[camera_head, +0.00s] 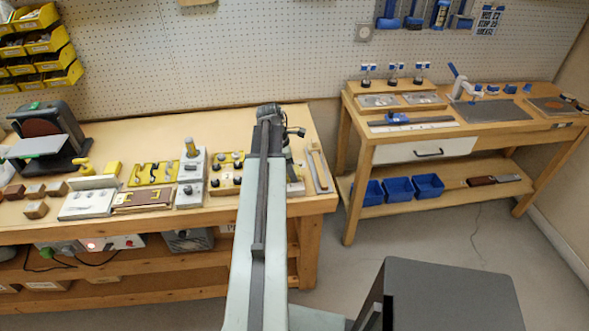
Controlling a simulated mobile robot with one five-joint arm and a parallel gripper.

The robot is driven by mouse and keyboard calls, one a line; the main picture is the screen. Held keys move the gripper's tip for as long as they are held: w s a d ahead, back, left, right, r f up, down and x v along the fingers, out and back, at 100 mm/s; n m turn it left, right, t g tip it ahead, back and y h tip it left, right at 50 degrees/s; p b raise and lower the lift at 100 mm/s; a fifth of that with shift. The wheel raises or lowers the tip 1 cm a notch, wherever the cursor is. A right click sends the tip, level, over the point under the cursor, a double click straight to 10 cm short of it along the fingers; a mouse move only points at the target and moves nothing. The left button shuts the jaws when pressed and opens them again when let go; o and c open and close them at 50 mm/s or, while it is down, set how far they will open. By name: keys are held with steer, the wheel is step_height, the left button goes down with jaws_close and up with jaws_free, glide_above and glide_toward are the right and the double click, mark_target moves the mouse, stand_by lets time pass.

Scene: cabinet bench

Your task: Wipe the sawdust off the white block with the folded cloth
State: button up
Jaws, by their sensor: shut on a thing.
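I cannot make out my gripper; the long pale arm that reaches to the workbench (225,120) covers the place behind it. Dark jointed parts show at the arm's far end, but no fingertips can be told. No folded cloth can be made out. A small whitish piece (296,187) shows just right of the arm at the bench front, partly hidden; I cannot tell if it is the white block. A pale plate with small pegs (88,204) lies at the left front of the bench. No sawdust can be made out at this size.
A disc sander (48,140), a yellow tray (154,174) and a grey fixture (191,180) stand on the bench left of the arm. A long wooden tray (318,168) lies at its right end. A second table (365,140) stands right, across a floor gap.

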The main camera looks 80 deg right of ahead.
steer(key=shift+w+a, duration=0.55)
steer(key=shift+w, duration=0.9)
steer(key=shift+w+a, duration=0.6)
steer(key=shift+w, duration=0.9)
steer(key=shift+w+a, duration=0.55)
steer(key=shift+w, duration=0.9)
step_height(320, 180, up, 6)
steer(key=p, duration=0.6)
step_height(320, 180, up, 3)
steer(key=p, duration=0.3)
steer(key=shift+r, duration=0.1)
steer(key=shift+s, duration=0.1)
